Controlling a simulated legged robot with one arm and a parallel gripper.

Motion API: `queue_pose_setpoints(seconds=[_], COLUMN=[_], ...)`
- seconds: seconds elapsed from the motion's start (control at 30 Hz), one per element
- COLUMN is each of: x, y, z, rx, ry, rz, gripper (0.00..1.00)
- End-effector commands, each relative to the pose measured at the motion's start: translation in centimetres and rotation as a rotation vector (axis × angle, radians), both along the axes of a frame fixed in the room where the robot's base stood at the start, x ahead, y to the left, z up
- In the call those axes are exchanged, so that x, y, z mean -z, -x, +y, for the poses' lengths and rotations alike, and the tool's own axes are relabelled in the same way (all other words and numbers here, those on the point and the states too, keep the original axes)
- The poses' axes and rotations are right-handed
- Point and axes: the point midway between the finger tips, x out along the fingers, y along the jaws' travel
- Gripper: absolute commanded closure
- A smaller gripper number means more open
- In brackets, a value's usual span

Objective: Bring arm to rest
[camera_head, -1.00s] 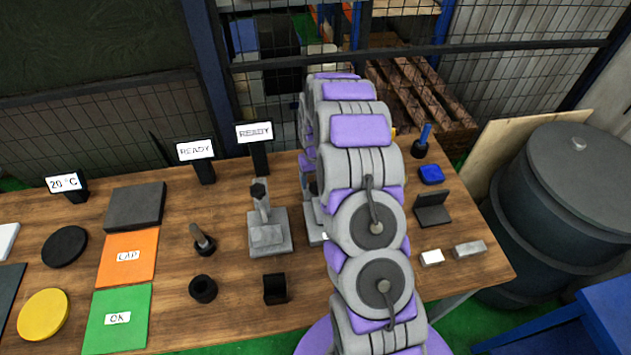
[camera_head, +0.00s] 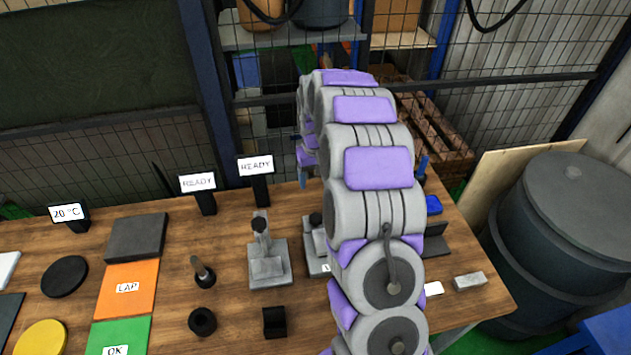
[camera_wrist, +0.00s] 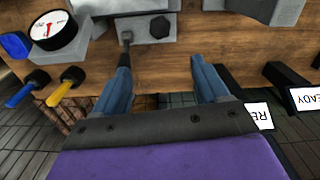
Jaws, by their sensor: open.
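My arm, grey with purple pads, rises through the right middle of the head view, bent over the workbench (camera_head: 150,250). My gripper (camera_wrist: 161,62) shows in the wrist view with two blue fingers spread apart and nothing between them. In the head view it is mostly hidden behind my arm; only a blue part shows left of the arm. In the wrist view, the fingers point over the bench edge towards a grey fixture with a black knob (camera_wrist: 160,27). I cannot tell whether the left finger touches the dark rod beside it.
Two READY signs (camera_head: 256,167) stand at the bench's back edge, beside my gripper. A grey stand (camera_head: 268,268) is left of my arm. A dial gauge (camera_wrist: 55,30) and blue and yellow handled tools show in the wrist view. A dark barrel (camera_head: 560,225) stands right; mesh fencing is behind.

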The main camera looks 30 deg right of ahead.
Motion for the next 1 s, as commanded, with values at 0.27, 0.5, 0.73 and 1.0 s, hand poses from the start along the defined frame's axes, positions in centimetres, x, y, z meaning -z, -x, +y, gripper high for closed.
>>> queue_pose_setpoints(seconds=[0.27,0.5,0.73,1.0], x=[0.1,-0.5,-4.5,-9.0], y=[0.0,0.5,4.5,12.0], z=[0.0,0.6,4.4,9.3], rx=[0.0,-0.005,-0.043,-0.094], ry=[0.0,-0.002,-0.017,-0.027], rz=[0.001,0.002,0.017,0.049], gripper=[0.26,0.26,0.26,0.26])
